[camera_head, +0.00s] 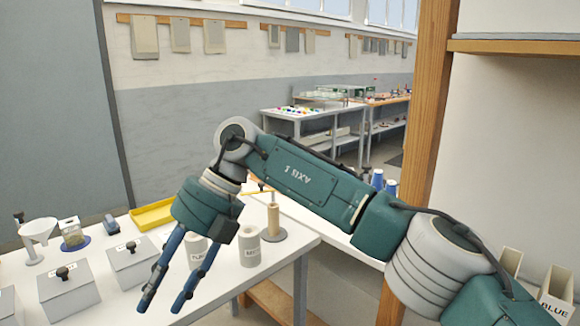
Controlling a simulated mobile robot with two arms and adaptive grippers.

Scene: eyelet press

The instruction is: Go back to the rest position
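My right gripper (163,304) hangs in front of the white table, its two blue fingers pointing down and left. The fingers are apart with nothing visible between them, so it is open and empty. My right arm comes in from the lower right, reaches across the middle of the picture and bends down at the wrist. My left gripper does not show.
On the white table (232,292) stand grey boxes with black knobs (68,288), a white funnel (38,232), a yellow tray (152,214), labelled cups (249,248) and a wooden post (273,220). A wooden upright (428,120) and a bin marked BLUE (556,290) are at right.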

